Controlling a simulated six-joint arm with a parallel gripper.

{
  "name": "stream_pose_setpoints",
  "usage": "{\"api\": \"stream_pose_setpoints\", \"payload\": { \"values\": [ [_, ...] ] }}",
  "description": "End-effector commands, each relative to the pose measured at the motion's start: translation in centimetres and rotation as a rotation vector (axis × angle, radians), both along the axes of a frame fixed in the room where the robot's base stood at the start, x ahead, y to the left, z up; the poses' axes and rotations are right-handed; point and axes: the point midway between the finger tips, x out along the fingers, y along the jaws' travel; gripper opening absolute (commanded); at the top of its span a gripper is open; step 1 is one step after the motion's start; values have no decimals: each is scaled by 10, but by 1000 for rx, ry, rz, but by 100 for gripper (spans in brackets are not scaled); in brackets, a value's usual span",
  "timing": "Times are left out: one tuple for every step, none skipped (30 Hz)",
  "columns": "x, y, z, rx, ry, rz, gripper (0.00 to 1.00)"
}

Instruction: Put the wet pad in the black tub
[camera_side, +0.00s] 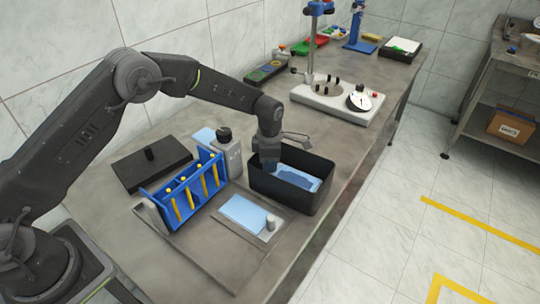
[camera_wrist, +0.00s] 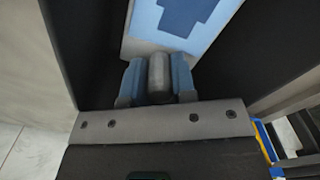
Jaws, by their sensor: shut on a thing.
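The wet pad (camera_side: 301,178) is a light blue sheet with a dark blue patch, and it lies within the walls of the black tub (camera_side: 318,200). In the wrist view the pad (camera_wrist: 140,32) shows at the top, with a grey knob (camera_wrist: 159,72) at its near end. My gripper (camera_side: 269,164) is down at the left part of the tub. In the wrist view its blue fingers (camera_wrist: 158,80) are shut on the knob. The black tub walls (camera_wrist: 85,45) show on both sides. I cannot tell whether the pad touches the tub floor.
Left of the tub stand a grey bottle (camera_side: 229,157) and a blue rack (camera_side: 160,202) with yellow sticks. A light blue pad (camera_side: 242,210) with a knob lies on a plate in front. A black lid (camera_side: 135,170) lies at left. A white-based instrument (camera_side: 325,100) stands behind.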

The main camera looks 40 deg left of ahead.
Motion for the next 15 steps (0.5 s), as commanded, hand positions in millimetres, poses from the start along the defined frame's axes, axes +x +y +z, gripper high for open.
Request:
{"api": "stream_pose_setpoints", "payload": {
  "values": [
    [0, 0, -2, 0, 0, 0, 4],
    [0, 0, -2, 0, 0, 0, 4],
    [0, 0, -3, 0, 0, 0, 4],
    [0, 0, -3, 0, 0, 0, 4],
    [0, 0, -3, 0, 0, 0, 4],
    [0, 0, -3, 0, 0, 0, 4],
    [0, 0, -3, 0, 0, 0, 4],
    [0, 0, -3, 0, 0, 0, 4],
    [0, 0, -3, 0, 0, 0, 4],
    [0, 0, -3, 0, 0, 0, 4],
    [0, 0, -3, 0, 0, 0, 4],
    [0, 0, -3, 0, 0, 0, 28],
    [0, 0, -3, 0, 0, 0, 31],
    [0, 0, -3, 0, 0, 0, 34],
    [0, 0, -3, 0, 0, 0, 38]
  ]
}}
